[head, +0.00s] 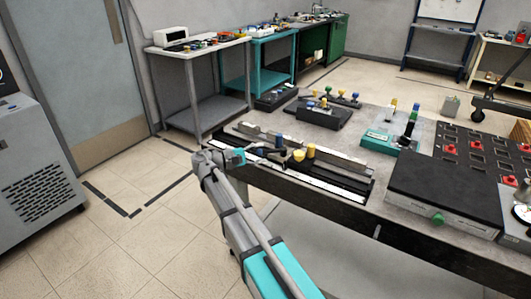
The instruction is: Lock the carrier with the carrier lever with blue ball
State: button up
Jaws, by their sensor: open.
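A long rail unit (335,172) with a dark bed and pale strips lies along the near left edge of the workbench. The blue ball's lever is too small to make out clearly. My gripper (243,156) is at the left end of the rail unit, left of the blue ball and apart from it. It is open; its fingers are small and hard to separate from the dark rail.
A black-topped box (445,187) with a green knob stands right of the rail. Behind are a teal device (385,139), a black block with coloured knobs (318,114), and a dark panel with red parts (476,150). Floor left of the bench is clear.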

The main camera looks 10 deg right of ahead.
jog(key=shift+w+d, duration=0.2)
jog(key=shift+d, duration=0.8)
grip_shut()
